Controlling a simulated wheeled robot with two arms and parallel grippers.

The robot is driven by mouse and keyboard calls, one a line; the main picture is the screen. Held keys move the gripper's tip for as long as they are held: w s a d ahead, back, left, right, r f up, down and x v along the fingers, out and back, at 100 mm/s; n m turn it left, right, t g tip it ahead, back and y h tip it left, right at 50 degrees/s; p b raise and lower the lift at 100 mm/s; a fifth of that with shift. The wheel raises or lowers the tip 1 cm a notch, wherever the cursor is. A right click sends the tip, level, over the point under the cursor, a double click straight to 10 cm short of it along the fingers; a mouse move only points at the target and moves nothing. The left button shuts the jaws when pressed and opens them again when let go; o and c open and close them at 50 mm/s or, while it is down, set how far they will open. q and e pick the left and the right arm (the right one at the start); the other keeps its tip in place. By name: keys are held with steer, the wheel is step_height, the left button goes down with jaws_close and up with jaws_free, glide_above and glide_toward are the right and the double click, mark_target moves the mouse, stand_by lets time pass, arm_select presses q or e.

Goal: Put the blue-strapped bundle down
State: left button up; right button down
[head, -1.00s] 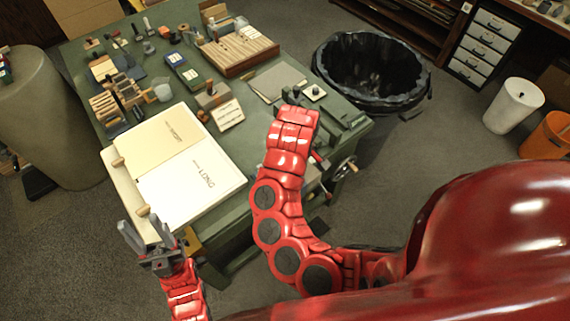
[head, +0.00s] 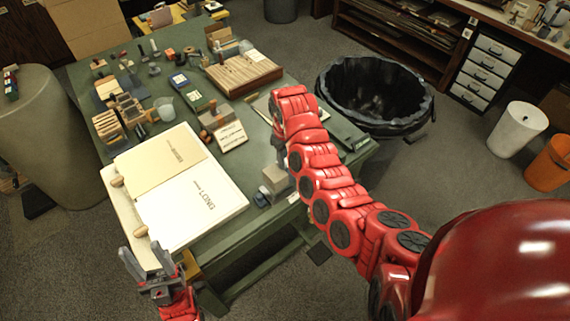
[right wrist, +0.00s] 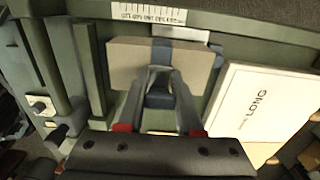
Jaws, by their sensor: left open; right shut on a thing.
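The blue-strapped bundle (right wrist: 120,62) is a grey-beige block with a blue strap around its middle in the right wrist view. My right gripper (right wrist: 160,84) is shut on it at the strap. In the head view the bundle (head: 275,178) shows below my right gripper (head: 279,148), which is largely hidden by my red arm. It is over the green table's near right part, right of the white LONG sheet. I cannot tell whether it touches the tabletop. My left gripper (head: 148,268) is open and empty near the tray's front corner.
The green table (head: 235,178) holds a white tray with a cream sheet and the LONG sheet (head: 190,205). Behind are a slotted wooden block (head: 243,75), a labelled block (head: 230,135) and several small tools. A black-lined bin (head: 375,95) stands beyond the table's right edge.

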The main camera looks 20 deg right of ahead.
mark_target(285, 163)
steer(key=shift+w, duration=0.4)
steer(key=shift+f+p, duration=0.25)
steer(key=shift+p, duration=0.2)
step_height(285, 163, down, 2)
steer(key=shift+d+f+p, duration=0.1)
steer(key=shift+f+p, duration=0.15)
steer(key=shift+p, duration=0.35)
steer(key=shift+f, duration=0.25)
steer(key=shift+f+b, duration=0.5)
steer(key=shift+f, duration=0.1)
steer(key=c, duration=0.6)
jaws_free()
